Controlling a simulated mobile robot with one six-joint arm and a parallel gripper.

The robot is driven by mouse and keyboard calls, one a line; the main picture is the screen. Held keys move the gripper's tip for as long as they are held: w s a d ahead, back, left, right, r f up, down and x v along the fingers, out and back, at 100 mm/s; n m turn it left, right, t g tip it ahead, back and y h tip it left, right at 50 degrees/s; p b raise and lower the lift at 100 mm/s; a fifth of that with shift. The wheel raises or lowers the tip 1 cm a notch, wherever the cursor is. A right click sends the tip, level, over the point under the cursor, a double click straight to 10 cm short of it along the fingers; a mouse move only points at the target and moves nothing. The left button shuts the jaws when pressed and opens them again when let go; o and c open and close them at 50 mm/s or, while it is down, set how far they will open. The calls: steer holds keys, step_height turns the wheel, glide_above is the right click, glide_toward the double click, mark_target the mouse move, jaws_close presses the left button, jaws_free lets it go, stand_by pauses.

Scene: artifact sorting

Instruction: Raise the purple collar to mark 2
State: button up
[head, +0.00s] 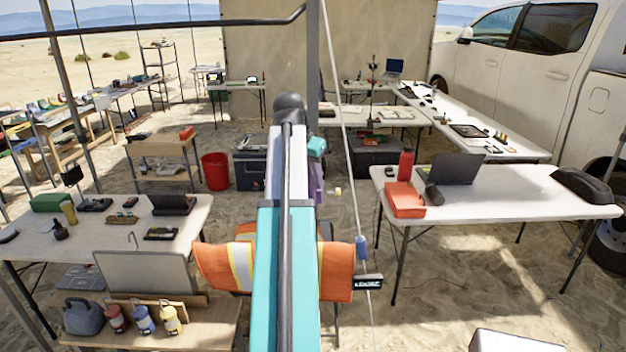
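A purple piece (317,185) shows just right of my arm, below the grey upright pole (313,60). It may be the purple collar, but my arm hides most of it and I cannot tell how it sits on the pole. No numbered marks can be read. My teal and white arm fills the middle of the head view and hides much of what lies behind it. My gripper cannot be made out.
A pale slanting rope carries a blue slider (361,248) and a black tag (368,282). An orange vest (337,270) hangs behind my arm. Tables stand left (190,215) and right (480,205); a red bucket (215,171) stands back left. Sand between them is partly clear.

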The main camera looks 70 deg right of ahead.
steer(key=s+p+v, duration=0.1)
steer(key=v, duration=1)
steer(key=shift+w+p, duration=0.4)
steer(key=shift+w, duration=0.1)
steer(key=shift+w+a, duration=0.1)
steer(key=shift+a, duration=0.05)
